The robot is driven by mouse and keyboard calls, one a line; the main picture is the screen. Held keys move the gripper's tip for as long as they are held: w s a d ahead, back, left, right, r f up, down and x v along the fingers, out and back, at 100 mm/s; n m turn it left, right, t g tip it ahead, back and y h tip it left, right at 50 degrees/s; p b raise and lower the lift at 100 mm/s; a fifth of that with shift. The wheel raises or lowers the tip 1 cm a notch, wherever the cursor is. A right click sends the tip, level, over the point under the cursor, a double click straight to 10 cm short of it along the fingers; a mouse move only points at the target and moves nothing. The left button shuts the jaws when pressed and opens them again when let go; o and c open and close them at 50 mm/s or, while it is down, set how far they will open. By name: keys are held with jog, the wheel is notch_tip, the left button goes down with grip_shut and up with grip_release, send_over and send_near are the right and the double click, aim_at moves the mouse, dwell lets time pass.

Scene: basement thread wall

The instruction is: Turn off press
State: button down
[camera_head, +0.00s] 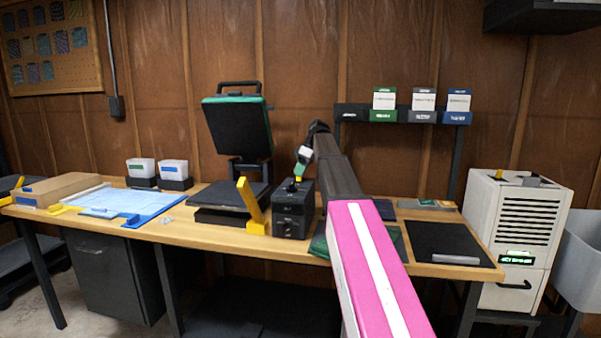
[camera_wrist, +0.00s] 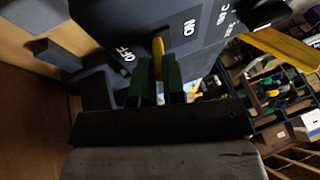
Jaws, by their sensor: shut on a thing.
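The press stands on the bench with its black upper plate (camera_head: 237,127) raised above the lower plate (camera_head: 232,196). Its dark control box (camera_head: 293,212) is at the right of the lower plate. In the wrist view the box (camera_wrist: 207,22) carries the words OFF and ON, with a yellow switch lever (camera_wrist: 158,46) between them. My gripper (camera_wrist: 160,72) has its green fingers shut on this lever, one on each side. In the head view my gripper (camera_head: 299,173) reaches down to the top of the box. The lever's base and exact setting are partly hidden.
A yellow upright piece (camera_head: 250,205) stands left of the box. A blue-edged board (camera_head: 120,202) and card boxes (camera_head: 157,170) lie farther left. A rack (camera_head: 403,113) is behind, a black mat (camera_head: 445,243) at right, and a white machine (camera_head: 515,235) beyond the bench.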

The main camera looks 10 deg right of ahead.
jog(key=shift+w+d+g, duration=0.1)
jog(key=shift+w+g, duration=0.15)
jog(key=shift+g, duration=0.15)
jog(key=c, duration=1.2)
grip_release()
